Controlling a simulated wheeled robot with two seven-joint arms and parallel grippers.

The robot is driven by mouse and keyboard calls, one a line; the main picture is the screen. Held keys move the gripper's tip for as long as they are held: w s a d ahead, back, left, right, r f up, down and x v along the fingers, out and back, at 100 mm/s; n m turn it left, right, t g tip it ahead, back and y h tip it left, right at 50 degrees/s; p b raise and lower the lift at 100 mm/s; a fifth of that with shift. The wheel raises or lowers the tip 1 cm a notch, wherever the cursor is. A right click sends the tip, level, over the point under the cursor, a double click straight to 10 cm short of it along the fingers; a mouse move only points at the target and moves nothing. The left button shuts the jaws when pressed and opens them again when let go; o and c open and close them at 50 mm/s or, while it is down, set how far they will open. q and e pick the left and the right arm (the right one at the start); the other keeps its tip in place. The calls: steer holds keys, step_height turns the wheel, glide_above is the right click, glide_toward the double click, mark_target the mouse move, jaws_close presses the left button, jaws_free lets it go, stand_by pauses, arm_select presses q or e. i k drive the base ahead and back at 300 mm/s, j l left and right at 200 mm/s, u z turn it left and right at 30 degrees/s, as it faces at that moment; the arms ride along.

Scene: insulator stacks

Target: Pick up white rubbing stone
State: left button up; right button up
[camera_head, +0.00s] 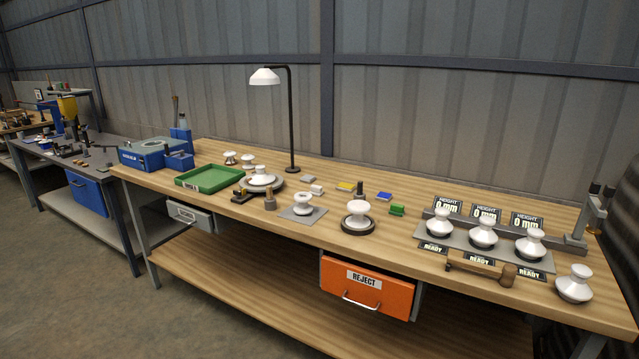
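A small white block (317,189), which looks like the white rubbing stone, lies on the wooden workbench (450,275) near its middle. It sits right of the lamp base, behind an insulator on a grey square plate. A light grey block (303,181) lies just behind and left of it. A yellow block (345,186) and a blue block (357,189) lie to its right. Nothing covers the white block. Neither of my grippers is in view.
A black lamp (290,120) with a white shade stands behind the blocks. White insulators (357,211) stand in front and along the right. A green tray (208,178) is at left. A green block (397,210) lies farther right. An orange reject drawer (366,289) hangs below the front edge.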

mark_target(317, 190)
steer(key=i+j+z, duration=0.25)
steer(key=i, duration=0.15)
steer(key=i+j+z, duration=0.45)
steer(key=i+j, duration=0.2)
steer(key=i+j+z, duration=0.5)
steer(key=j, duration=0.4)
steer(key=i+j+z, duration=0.25)
steer(key=j, duration=0.3)
steer(key=i, duration=0.1)
